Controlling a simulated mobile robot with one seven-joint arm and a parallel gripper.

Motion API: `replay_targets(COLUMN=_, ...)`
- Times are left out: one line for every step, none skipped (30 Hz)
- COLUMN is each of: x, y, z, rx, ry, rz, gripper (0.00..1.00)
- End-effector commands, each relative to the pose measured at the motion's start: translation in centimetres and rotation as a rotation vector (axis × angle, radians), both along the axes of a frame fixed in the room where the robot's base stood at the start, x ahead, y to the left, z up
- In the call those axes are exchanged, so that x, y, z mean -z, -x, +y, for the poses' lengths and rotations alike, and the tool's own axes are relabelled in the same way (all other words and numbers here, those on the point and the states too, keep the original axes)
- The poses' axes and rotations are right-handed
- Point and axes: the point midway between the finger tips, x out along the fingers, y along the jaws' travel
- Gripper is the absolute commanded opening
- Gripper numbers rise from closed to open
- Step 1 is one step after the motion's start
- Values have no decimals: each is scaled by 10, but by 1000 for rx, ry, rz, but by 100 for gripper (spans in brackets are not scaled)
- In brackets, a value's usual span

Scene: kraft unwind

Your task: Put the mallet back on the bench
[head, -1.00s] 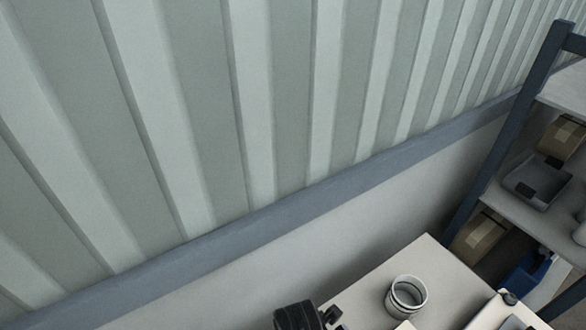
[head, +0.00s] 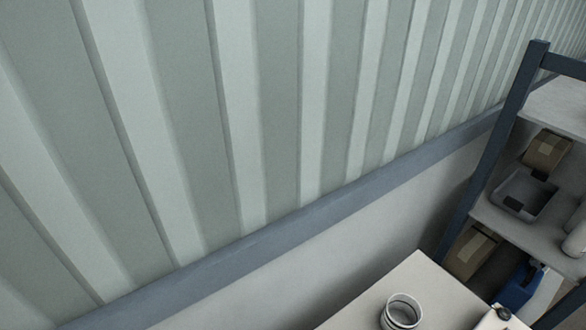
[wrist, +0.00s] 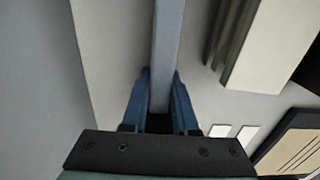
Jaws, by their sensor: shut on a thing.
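In the wrist view, my gripper (wrist: 160,85) has its two blue fingers closed on a long, plain grey-blue bar (wrist: 167,45). It looks like the mallet's handle; it runs up and out of the picture, and no mallet head shows. The space deep between the fingers is dark. My gripper is not in the head view. A pale bench top (head: 420,283) shows at the bottom of the head view, cut off by the picture edge. No mallet is seen on its visible part.
A pale ring-shaped container (head: 402,312) stands on the bench top, with a white dark-capped thing (head: 500,318) to its right. A dark-framed shelf (head: 497,150) at right holds a cardboard box (head: 546,150) and a grey bin (head: 525,190). A ribbed wall (head: 270,100) lies behind.

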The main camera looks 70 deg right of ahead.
Motion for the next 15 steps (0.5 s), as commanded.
replay_targets(x=2, y=-1, z=0, rx=0, ry=1, rz=-2, gripper=0)
replay_targets(x=2, y=0, z=0, rx=0, ry=0, rz=0, gripper=33)
replay_targets(x=1, y=0, z=0, rx=0, ry=0, rz=0, gripper=40)
replay_targets(x=1, y=0, z=0, rx=0, ry=0, rz=0, gripper=45)
replay_targets(x=1, y=0, z=0, rx=0, ry=0, rz=0, gripper=51)
replay_targets(x=1, y=0, z=0, rx=0, ry=0, rz=0, gripper=57)
replay_targets(x=1, y=0, z=0, rx=0, ry=0, rz=0, gripper=57)
replay_targets(x=1, y=0, z=0, rx=0, ry=0, rz=0, gripper=57)
replay_targets(x=1, y=0, z=0, rx=0, ry=0, rz=0, gripper=57)
replay_targets(x=1, y=0, z=0, rx=0, ry=0, rz=0, gripper=57)
replay_targets(x=1, y=0, z=0, rx=0, ry=0, rz=0, gripper=57)
replay_targets(x=1, y=0, z=0, rx=0, ry=0, rz=0, gripper=57)
replay_targets(x=1, y=0, z=0, rx=0, ry=0, rz=0, gripper=57)
replay_targets(x=1, y=0, z=0, rx=0, ry=0, rz=0, gripper=57)
replay_targets(x=0, y=0, z=0, rx=0, ry=0, rz=0, gripper=57)
